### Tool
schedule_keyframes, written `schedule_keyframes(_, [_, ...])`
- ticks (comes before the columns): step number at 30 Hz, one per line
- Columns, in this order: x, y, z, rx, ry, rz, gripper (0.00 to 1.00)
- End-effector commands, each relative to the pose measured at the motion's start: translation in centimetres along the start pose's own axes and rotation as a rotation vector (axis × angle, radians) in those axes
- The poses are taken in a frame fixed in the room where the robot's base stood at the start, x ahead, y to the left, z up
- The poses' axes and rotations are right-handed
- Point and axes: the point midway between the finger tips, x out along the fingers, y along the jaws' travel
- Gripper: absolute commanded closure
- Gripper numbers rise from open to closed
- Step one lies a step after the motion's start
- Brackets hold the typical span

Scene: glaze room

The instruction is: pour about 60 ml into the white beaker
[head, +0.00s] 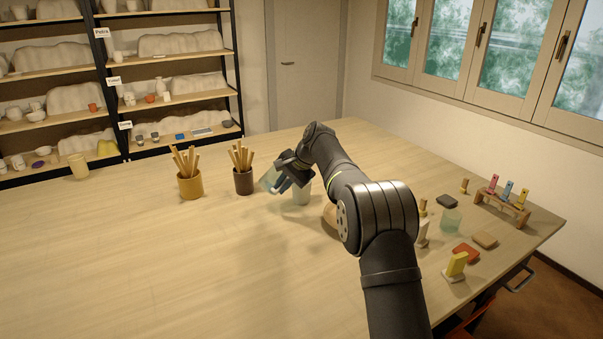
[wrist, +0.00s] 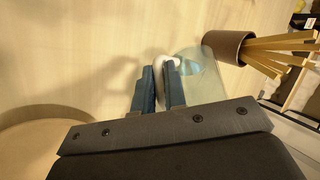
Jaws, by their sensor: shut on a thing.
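My gripper (head: 283,184) is shut on a clear, pale blue-green vessel (head: 268,178), which is tilted and held above the table. In the wrist view the vessel (wrist: 208,88) shows just right of the two blue fingers (wrist: 158,90); the grip point is partly hidden. The liquid level and any stream cannot be made out.
A dark brown pot (head: 243,182) of sticks stands close left of the held vessel, with a tan pot (head: 190,187) of sticks farther left. A tan round thing (head: 330,215) is partly behind my arm. The table's left front is clear.

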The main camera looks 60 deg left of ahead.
Motion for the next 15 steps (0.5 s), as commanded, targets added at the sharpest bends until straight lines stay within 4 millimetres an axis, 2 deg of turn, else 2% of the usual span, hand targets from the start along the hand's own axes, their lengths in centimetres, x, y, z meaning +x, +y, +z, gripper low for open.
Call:
schedule_keyframes(4, [0.7, 0.0, 0.2, -0.025, 0.058, 0.070, 1.00])
schedule_keyframes(11, [3.2, 0.6, 0.9, -0.058, 0.147, 0.178, 1.00])
schedule_keyframes(15, [3.8, 0.4, 1.3, -0.077, 0.201, 0.238, 1.00])
